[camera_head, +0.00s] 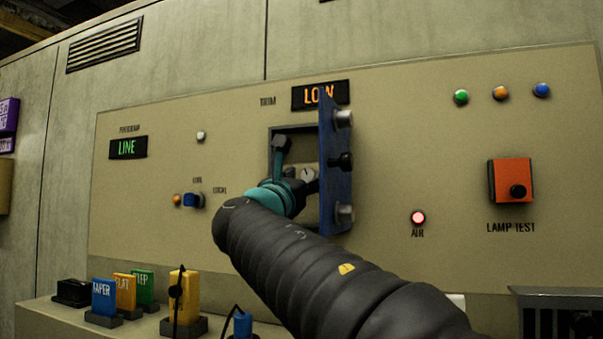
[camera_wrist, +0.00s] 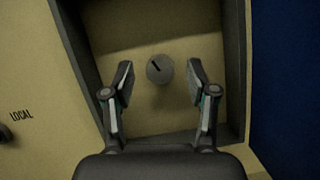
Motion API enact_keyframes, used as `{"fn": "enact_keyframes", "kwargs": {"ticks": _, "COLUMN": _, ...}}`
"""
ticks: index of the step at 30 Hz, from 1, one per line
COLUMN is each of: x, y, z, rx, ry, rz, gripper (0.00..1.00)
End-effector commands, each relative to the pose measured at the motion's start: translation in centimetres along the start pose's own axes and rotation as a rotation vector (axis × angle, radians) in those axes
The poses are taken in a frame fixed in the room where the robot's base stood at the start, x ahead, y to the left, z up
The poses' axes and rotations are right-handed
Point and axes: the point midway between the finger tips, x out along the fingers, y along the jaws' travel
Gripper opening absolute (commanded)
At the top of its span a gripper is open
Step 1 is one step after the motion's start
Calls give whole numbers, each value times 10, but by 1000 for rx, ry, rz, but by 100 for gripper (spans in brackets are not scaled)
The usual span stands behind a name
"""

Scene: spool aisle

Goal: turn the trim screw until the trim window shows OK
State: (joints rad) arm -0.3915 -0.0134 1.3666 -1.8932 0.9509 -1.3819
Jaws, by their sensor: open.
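The trim window (camera_head: 320,95) reads LOW in orange at the top middle of the panel. Below it is an open recess, with its blue door (camera_head: 336,165) swung out to the right. The trim screw (camera_wrist: 159,69) is a round grey head with a dark slanted slot, on the back wall of the recess in the wrist view. It also shows partly in the head view (camera_head: 308,174), beside my fingers. My gripper (camera_wrist: 160,84) is open, one finger on each side of the screw head, with gaps between. My gripper also shows at the recess in the head view (camera_head: 294,160).
The recess wall (camera_wrist: 236,70) stands close to my right finger. A LOCAL switch (camera_head: 193,200), a red LAMP TEST box (camera_head: 511,182) and a lit red AIR lamp (camera_head: 418,217) are on the panel. Coloured labelled blocks (camera_head: 104,297) stand on the lower left ledge.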

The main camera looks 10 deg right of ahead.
Motion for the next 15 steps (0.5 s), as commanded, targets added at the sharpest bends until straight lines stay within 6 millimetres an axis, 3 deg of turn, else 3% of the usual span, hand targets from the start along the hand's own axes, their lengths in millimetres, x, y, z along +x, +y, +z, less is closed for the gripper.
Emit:
{"fn": "enact_keyframes", "kwargs": {"ticks": 4, "x": 9, "y": 0, "z": 0, "rx": -1, "ry": 0, "rz": 0, "gripper": 58}}
{"fn": "enact_keyframes", "kwargs": {"ticks": 13, "x": 11, "y": 0, "z": 0, "rx": 0, "ry": 0, "rz": 1, "gripper": 58}}
{"fn": "enact_keyframes", "kwargs": {"ticks": 15, "x": 11, "y": 0, "z": 0, "rx": 0, "ry": 0, "rz": 1, "gripper": 43}}
